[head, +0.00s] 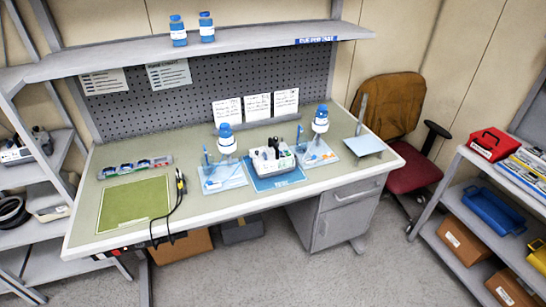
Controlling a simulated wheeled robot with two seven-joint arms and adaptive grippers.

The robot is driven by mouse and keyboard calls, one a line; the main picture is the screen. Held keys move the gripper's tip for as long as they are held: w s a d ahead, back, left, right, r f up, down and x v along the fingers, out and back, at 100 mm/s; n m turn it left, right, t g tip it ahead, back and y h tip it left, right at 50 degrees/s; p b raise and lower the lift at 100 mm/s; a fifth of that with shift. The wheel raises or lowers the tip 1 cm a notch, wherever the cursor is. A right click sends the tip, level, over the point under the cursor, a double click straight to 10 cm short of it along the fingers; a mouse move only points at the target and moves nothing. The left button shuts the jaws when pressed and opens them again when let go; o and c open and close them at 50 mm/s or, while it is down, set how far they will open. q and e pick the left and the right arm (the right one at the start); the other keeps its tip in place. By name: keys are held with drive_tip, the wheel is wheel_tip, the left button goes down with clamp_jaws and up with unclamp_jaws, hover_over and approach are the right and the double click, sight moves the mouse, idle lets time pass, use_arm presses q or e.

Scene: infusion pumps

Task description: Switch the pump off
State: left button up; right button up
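Two similar units stand on the workbench (160,226), each with an upright blue-topped white bottle on a light-blue base. The left one has its bottle (227,143) over the left base (224,178). The right one has its bottle (320,121) over the right base (317,154). Between them a white box (272,174) with dark items in its top sits on a blue mat (278,184). I cannot tell which of these is the pump, and no switch or lit display is clear at this size. Neither of my grippers is in view.
A shelf (120,62) with two bottles overhangs the back. A red chair (412,172) and a side rack (470,157) stand right.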

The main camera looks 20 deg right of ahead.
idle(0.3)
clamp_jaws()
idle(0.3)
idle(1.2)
